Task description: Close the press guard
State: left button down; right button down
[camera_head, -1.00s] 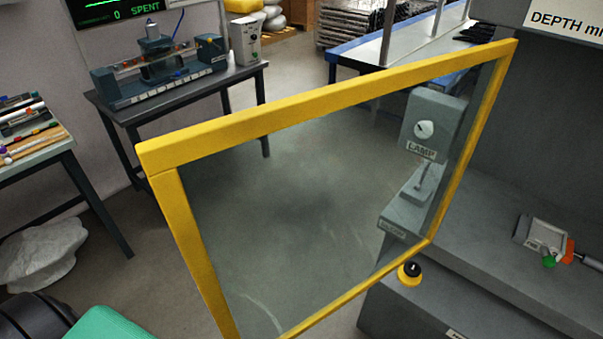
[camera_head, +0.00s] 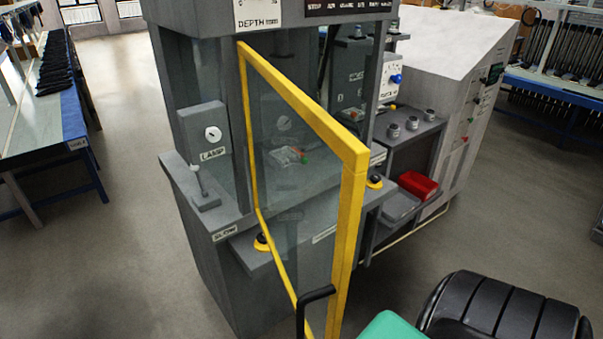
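The press guard (camera_head: 352,190) is a clear panel in a yellow frame. It stands open, swung out from the front of the grey press (camera_head: 185,70), with its far upright by the lamp side of the opening. Its near edge points towards me. A black handle (camera_head: 318,295) shows low beside the near edge of the frame. Through the panel I see a small grey part with green and orange bits (camera_head: 290,156) on the press bed. Neither of my grippers shows in this view.
A lamp box (camera_head: 205,133) is on the press's left side. Black-topped yellow buttons (camera_head: 262,242) are at the press front, one partly behind the guard. A shelf with a red bin (camera_head: 418,185) stands right of the press. Open floor lies left and right.

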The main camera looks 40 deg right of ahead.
aim_at(356, 156)
jog(key=j+z, duration=0.1)
jog(key=z, duration=1.15)
